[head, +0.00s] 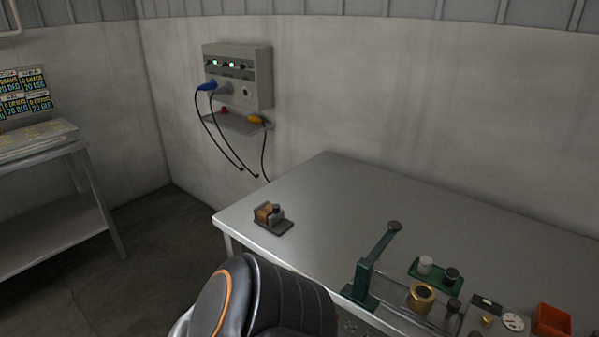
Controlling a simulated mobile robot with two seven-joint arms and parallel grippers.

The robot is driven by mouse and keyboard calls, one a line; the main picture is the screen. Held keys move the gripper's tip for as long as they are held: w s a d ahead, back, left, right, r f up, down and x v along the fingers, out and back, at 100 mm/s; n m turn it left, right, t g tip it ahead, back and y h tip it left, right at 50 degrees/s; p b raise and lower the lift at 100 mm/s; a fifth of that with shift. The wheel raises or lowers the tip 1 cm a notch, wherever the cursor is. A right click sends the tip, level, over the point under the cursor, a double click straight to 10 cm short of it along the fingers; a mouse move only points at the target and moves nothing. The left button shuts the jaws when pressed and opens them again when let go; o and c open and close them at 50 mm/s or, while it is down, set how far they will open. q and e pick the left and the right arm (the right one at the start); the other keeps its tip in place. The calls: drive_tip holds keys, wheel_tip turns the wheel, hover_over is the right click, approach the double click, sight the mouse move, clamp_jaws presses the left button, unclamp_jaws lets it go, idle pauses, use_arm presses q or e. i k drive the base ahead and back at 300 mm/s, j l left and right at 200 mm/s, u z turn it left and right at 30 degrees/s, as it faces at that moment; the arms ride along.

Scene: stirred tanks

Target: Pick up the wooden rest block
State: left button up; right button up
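A small brown, wood-coloured block (264,212) sits at the left end of the grey metal table (330,185), near its front left edge. It rests on a dark flat base (277,226) with a dark round part beside it. It is small in the picture, so I cannot tell for sure that it is the wooden rest block. Neither of my grippers shows. A black, ribbed part with an orange ring, probably a link of my arm, fills the bottom middle in front of the table.
A green lever press (371,268), a green tray (437,273) with small cylinders, a brass ring (421,298), a dial (513,321) and an orange bin (551,321) crowd the right front. A wall panel (238,75) has hanging cables. The table's back middle is clear.

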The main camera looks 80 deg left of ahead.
sight(263, 215)
drive_tip(key=u, duration=2.8)
drive_tip(key=i+j, duration=0.1)
drive_tip(key=j+z, duration=0.05)
